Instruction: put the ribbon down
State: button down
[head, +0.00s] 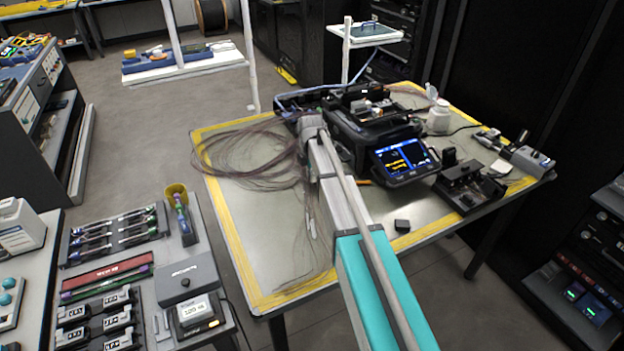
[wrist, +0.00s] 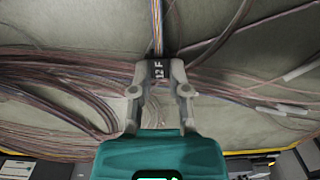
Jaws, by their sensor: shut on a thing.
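My gripper (wrist: 158,72) is shut on a dark ribbon holder marked "12 F" in the wrist view. The ribbon (wrist: 157,25), a narrow band of coloured fibres, runs straight up from the holder to the top of the picture. Loose brown fibre bundles (wrist: 60,80) lie on the mat below and on both sides. In the head view my arm reaches over the table to the left of the fusion splicer (head: 370,130), and the arm hides most of the gripper and ribbon. I cannot tell whether the ribbon touches the mat.
The splicer's lit screen (head: 404,158) faces the front of the table. A black device (head: 466,188) and a white bottle (head: 438,117) stand to its right. The mat's front left (head: 250,235) is mostly bare.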

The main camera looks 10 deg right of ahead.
jog(key=shift+f, duration=0.15)
jog(key=c, duration=0.6)
grip_release()
jog(key=shift+r, duration=0.2)
notch_tip(320, 180, up, 12)
jog(key=p, duration=1.2)
dwell(0.5)
